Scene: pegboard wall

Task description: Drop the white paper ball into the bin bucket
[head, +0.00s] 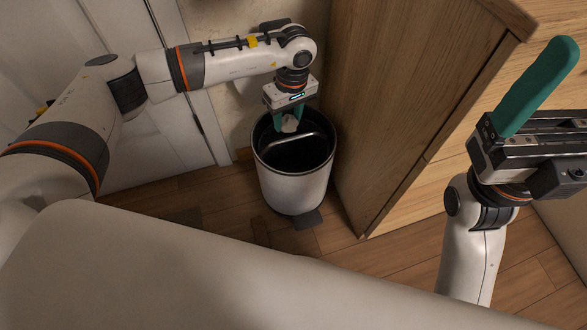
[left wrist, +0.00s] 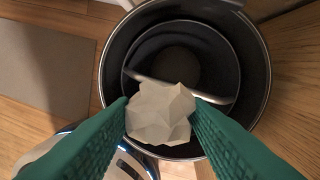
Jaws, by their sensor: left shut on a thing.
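The white paper ball (left wrist: 160,112) is pinched between the green fingers of my left gripper (head: 289,123). In the head view the ball (head: 290,125) shows small between the fingertips, over the back part of the bin's opening. The bin bucket (head: 292,180) is white outside with a dark inside, and stands upright on the floor. In the left wrist view the ball is over the near part of the bin's opening, with the dark bin rim (left wrist: 262,75) around it. My right gripper (head: 540,85) is raised at the right; one green finger shows, and its opening cannot be made out.
A wooden cabinet (head: 415,90) stands close to the right of the bin. A white door (head: 150,140) is to the left. A metal handle (head: 297,139) crosses the bin's opening. A dark pedal (head: 307,219) is at the bin's front foot. Wooden floor lies in front.

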